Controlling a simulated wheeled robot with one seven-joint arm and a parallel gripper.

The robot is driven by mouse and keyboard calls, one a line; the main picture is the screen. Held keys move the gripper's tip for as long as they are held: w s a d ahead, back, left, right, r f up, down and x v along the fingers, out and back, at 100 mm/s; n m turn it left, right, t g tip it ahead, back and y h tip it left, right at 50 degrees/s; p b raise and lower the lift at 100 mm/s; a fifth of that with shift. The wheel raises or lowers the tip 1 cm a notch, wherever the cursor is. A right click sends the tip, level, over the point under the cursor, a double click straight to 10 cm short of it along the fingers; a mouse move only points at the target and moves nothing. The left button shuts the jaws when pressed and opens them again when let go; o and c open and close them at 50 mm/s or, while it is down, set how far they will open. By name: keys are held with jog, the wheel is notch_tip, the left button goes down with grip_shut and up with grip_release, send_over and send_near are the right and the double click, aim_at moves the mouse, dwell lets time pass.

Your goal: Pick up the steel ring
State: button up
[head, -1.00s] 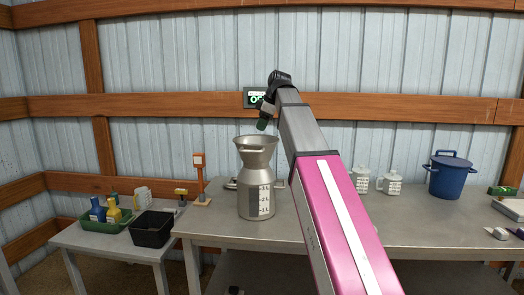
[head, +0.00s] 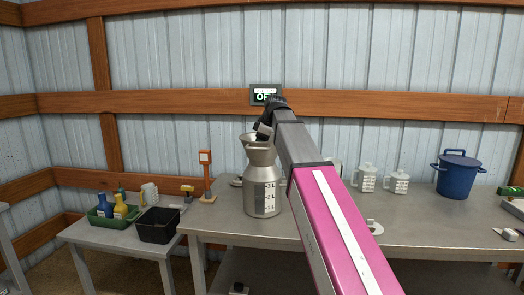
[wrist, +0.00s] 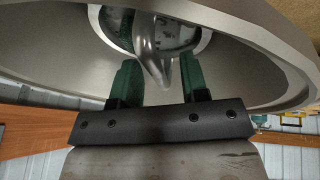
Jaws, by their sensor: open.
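A tall steel can (head: 250,192) with a flared mouth and level marks stands upright on the long table. My gripper (head: 262,133) is at the can's mouth in the head view, its fingers small and partly dark there. In the wrist view my gripper's two green fingers (wrist: 160,78) are apart, pointing into the wide steel mouth (wrist: 255,70). A shiny, pointed steel piece (wrist: 153,60) shows between and beyond the fingertips; I cannot tell whether it is part of the steel ring. No whole ring is clearly visible in either view.
The long grey table (head: 420,230) carries white jugs (head: 367,178), a blue lidded pot (head: 457,177) and a small metal piece (head: 375,227). A lower side table holds a green tray of bottles (head: 112,222) and a black bin (head: 158,226). An orange post (head: 207,175) stands left of the can.

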jog(key=shift+f, duration=0.2)
jog(key=shift+c, duration=0.3)
grip_shut()
notch_tip(320, 180, up, 10)
jog(key=shift+r, duration=0.1)
dwell(0.4)
jog(key=shift+r, duration=1)
